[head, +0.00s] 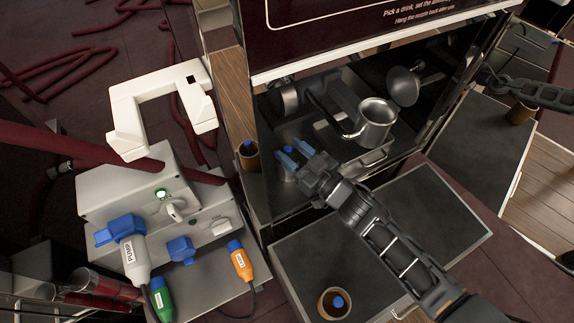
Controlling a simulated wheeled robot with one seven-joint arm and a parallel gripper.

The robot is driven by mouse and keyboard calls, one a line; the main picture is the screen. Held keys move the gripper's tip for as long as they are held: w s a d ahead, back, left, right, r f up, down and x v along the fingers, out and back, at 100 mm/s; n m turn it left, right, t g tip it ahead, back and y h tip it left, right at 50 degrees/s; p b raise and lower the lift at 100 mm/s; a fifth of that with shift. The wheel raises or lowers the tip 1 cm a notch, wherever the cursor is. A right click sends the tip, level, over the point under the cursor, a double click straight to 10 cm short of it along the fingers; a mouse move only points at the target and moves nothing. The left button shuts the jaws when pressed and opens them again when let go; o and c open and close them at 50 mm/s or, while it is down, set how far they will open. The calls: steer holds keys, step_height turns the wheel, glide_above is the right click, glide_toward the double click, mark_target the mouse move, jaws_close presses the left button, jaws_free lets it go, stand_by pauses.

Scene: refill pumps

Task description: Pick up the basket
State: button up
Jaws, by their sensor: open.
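No wire or woven basket shows plainly in the head view. A round metal vessel (375,121), open at the top with a dark curved handle on its left, is in the machine's recess; I cannot tell whether it is the basket. My gripper (295,154) is left of this vessel and apart from it, over the left part of the recess. Its two blue-tipped fingers are spread, with nothing seen held between them. Part of the recess floor is hidden behind my gripper and arm.
Brown cups with blue pieces stand left of the recess (248,155) and on the front dark panel (334,304). Dark red hoses cross there. The dark panel (425,215) at right is clear.

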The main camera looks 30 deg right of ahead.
steer(key=shift+x, duration=0.9)
steer(key=c, duration=0.8)
steer(key=shift+o, duration=0.2)
